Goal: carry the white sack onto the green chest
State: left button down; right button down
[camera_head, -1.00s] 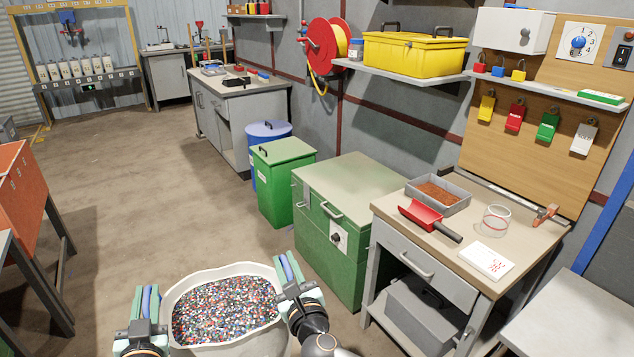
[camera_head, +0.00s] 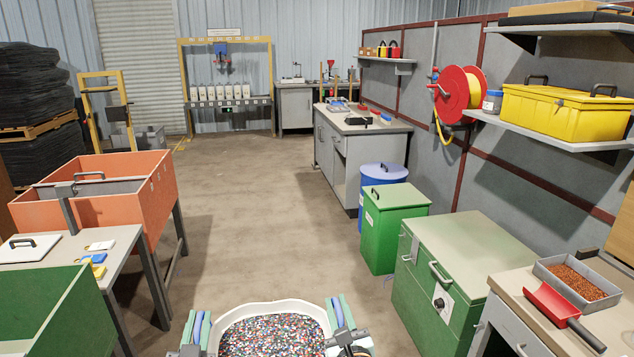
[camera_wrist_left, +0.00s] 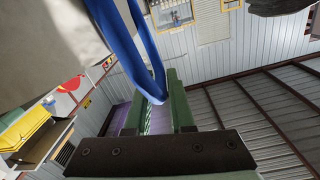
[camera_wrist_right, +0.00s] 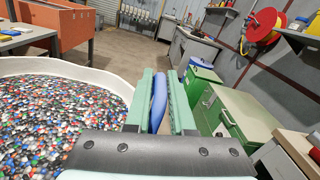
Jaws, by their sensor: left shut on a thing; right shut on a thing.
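The white sack (camera_head: 256,308) is an open-topped bag full of multicoloured granules, low in the head view. My left gripper (camera_head: 197,326) is shut on its left blue strap handle, and that strap shows between the fingers in the left wrist view (camera_wrist_left: 150,88). My right gripper (camera_head: 339,313) is shut on the right blue handle (camera_wrist_right: 158,100). The sack hangs between them; its underside is out of view. The green chest (camera_head: 478,240), with a pale flat top, front handle and black knob, stands to the right of the sack, apart from it. Its top is bare.
A green bin (camera_head: 392,222) and a blue drum (camera_head: 383,174) stand behind the chest. A workbench with a red scoop (camera_head: 550,302) is at right. An orange bin (camera_head: 150,205) and a table (camera_head: 60,250) are at left. Open floor (camera_head: 245,220) lies ahead.

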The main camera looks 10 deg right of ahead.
aim_at(476, 244)
jog(key=i+l, duration=1.5)
jog(key=i, duration=0.15)
jog(key=i+l, duration=0.1)
jog(key=i, duration=1.5)
jog(key=i+z, duration=0.2)
jog(key=i, duration=0.2)
